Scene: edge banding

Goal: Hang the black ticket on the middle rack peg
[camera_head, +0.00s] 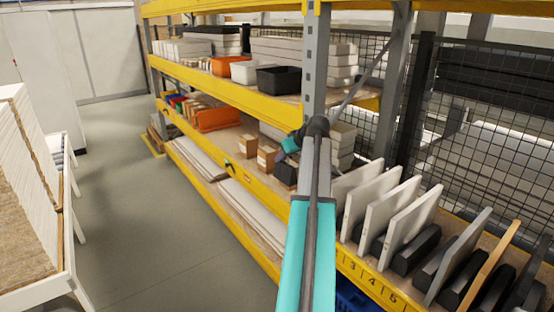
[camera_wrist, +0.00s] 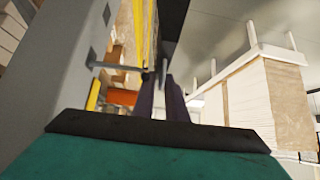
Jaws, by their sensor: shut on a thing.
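My gripper shows in the wrist view (camera_wrist: 161,92), its two dark fingers close together in front of a teal housing. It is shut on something. A dark strip (camera_wrist: 173,30) runs from the fingertips to the picture edge; I cannot tell whether it is the black ticket or the shaded side of the upright. A thin grey rod (camera_wrist: 118,68), possibly a rack peg, runs from beside the upright towards the fingertips. Contact between them cannot be told. In the head view the teal wrist end (camera_head: 290,144) is beside the upright, with the fingers too small to make out.
The grey upright (camera_head: 315,65) and yellow beams (camera_head: 215,85) stand close to my arm. Black bin (camera_head: 279,79), orange bin (camera_head: 217,119) and boards fill the shelves. White panels (camera_head: 411,225) stand in slots at right. The floor (camera_head: 160,235) at left is clear.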

